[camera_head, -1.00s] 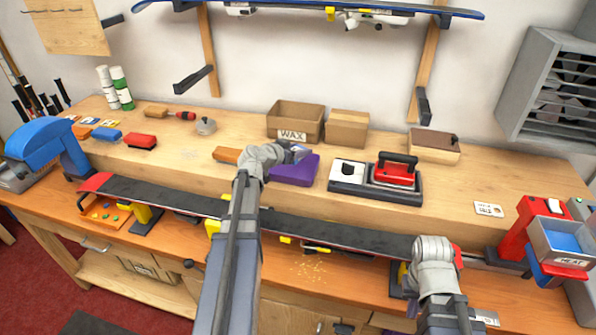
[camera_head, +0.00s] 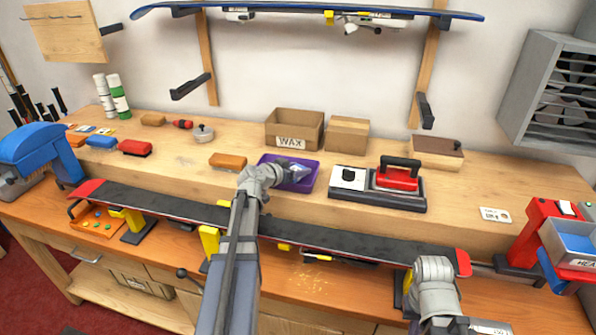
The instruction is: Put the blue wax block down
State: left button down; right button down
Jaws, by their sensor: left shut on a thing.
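My left gripper (camera_head: 292,174) is at the purple tray (camera_head: 308,184) on the raised wooden shelf, its tip over or inside the tray. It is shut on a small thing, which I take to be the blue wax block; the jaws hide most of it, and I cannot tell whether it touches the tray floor. The right arm's wrist shows at the lower right, in front of the ski's right end, but its fingers are hidden.
An orange block (camera_head: 228,161) lies left of the tray, and a waxing iron (camera_head: 397,175) on a base stands right. A cardboard box marked WAX (camera_head: 292,141) is behind.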

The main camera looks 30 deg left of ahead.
pick_arm(q)
jog(key=shift+f, duration=0.2)
jog(key=shift+c, duration=1)
grip_release()
jog(key=shift+r, duration=0.1)
jog(key=shift+r, duration=0.2)
jog(key=p+v, duration=0.3)
jog(key=v, duration=0.4)
jog(key=shift+d, duration=0.1)
jog(key=shift+s, duration=0.25)
